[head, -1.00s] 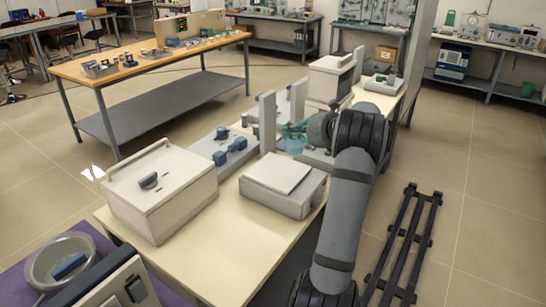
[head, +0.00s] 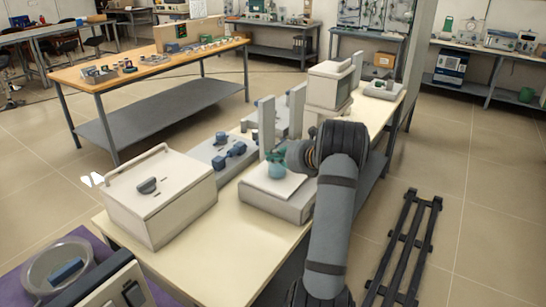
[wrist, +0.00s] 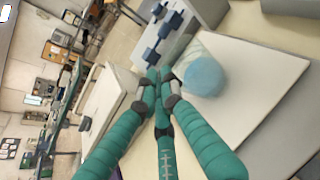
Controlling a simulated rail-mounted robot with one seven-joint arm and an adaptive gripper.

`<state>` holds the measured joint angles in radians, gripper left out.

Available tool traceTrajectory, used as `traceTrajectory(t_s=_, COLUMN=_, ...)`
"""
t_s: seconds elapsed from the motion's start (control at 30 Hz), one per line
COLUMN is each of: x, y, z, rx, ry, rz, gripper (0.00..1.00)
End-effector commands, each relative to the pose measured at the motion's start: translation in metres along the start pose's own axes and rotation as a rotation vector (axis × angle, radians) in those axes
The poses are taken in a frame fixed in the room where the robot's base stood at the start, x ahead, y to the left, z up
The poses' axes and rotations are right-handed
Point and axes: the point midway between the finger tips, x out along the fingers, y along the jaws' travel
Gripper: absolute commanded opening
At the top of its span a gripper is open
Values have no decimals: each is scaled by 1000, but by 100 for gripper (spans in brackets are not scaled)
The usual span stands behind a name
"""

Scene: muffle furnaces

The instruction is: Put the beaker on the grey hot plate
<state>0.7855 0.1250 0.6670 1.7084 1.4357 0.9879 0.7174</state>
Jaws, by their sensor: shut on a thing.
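The beaker is a clear vessel with blue contents (head: 277,171), and it also shows in the wrist view (wrist: 204,76). My gripper (head: 272,156), with its teal fingers close together in the wrist view (wrist: 161,76), is shut on the beaker at its side. The grey hot plate (head: 276,207) is a low grey box with a flat white top, which also shows in the wrist view (wrist: 262,82). The beaker is above or on this top, towards its back in the head view. I cannot tell whether its base touches. Part of the beaker's clear wall is faint.
A cream box with a handle (head: 160,195) stands left of the hot plate on the table (head: 205,250). Behind are a grey device with blue knobs (head: 222,152), upright grey posts (head: 266,125) and another cream furnace (head: 328,88). The table front is clear.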

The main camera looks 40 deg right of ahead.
Motion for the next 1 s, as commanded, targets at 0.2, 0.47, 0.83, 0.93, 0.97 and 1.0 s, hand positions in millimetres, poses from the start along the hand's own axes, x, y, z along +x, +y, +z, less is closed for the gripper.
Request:
traceTrajectory(t_s=0.2, x=1, y=0, z=-3, rx=0, ry=1, rz=1, gripper=11)
traceTrajectory(t_s=0.47, x=1, y=0, z=-3, rx=0, ry=1, rz=1, gripper=25)
traceTrajectory(t_s=0.83, x=-6, y=-1, z=0, rx=1, ry=0, rz=-2, gripper=25)
traceTrajectory(t_s=0.93, x=-21, y=-2, z=0, rx=1, ry=-1, rz=-3, gripper=25)
traceTrajectory(t_s=0.97, x=-27, y=-2, z=0, rx=0, ry=-2, rz=-4, gripper=25)
traceTrajectory(t_s=1.0, x=-36, y=-1, z=0, rx=0, ry=0, rz=-4, gripper=25)
